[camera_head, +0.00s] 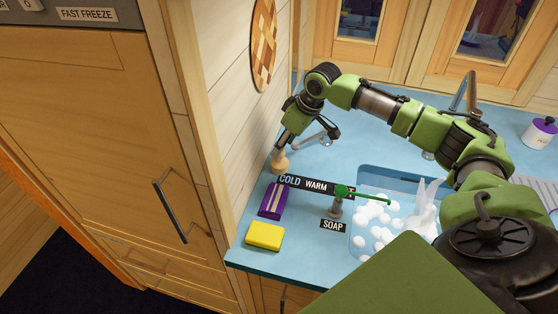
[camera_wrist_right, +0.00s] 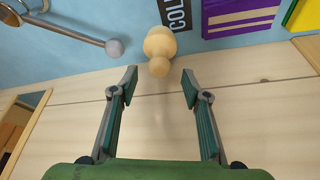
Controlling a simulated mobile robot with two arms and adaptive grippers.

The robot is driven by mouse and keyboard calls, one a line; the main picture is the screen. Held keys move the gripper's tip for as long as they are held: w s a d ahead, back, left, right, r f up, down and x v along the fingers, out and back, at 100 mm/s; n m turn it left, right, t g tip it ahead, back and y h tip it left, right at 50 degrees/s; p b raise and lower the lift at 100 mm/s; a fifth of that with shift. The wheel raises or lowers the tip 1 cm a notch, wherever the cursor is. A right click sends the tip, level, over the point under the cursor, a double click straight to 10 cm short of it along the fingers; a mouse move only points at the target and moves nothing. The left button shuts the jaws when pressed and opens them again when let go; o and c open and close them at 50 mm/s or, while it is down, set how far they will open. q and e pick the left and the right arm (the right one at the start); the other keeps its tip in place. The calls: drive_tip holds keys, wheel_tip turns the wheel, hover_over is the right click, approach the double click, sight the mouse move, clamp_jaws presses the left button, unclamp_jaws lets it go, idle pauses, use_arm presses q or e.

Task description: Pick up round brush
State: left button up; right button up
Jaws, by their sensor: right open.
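The round brush (camera_head: 280,162) appears as a pale wooden, knob-shaped thing standing on the blue counter by the plank wall. In the right wrist view the brush (camera_wrist_right: 160,44) lies ahead, with its rounded knob between the fingertip lines. My right gripper (camera_head: 286,141) comes down over the brush from above. In the wrist view the right gripper (camera_wrist_right: 160,73) is open, its two fingers apart on either side of the knob, with a gap visible on both sides. Bristles are not visible. My left gripper is not in view.
A purple packet (camera_head: 272,201), yellow sponge (camera_head: 265,236) and COLD/WARM label (camera_head: 316,186) are near the brush. A metal lever with a ball end (camera_wrist_right: 114,47) is close by. The sink (camera_head: 352,245) holds white balls. The wall (camera_head: 235,110) is close beside.

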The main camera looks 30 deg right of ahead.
sight(280, 160)
drive_tip(key=shift+p+x, duration=0.8)
drive_tip(key=shift+x, duration=0.2)
drive_tip(key=x, duration=0.3)
drive_tip(key=shift+d+f+p, duration=0.1)
drive_tip(key=shift+f+p, duration=0.1)
drive_tip(key=shift+p, duration=0.2)
drive_tip(key=shift+f, duration=0.15)
drive_tip(key=c, duration=1.2)
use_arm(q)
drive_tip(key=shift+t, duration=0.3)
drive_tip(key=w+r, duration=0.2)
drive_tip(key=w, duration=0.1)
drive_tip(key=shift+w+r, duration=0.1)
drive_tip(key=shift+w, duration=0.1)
use_arm(e)
drive_tip(key=shift+r, duration=0.2)
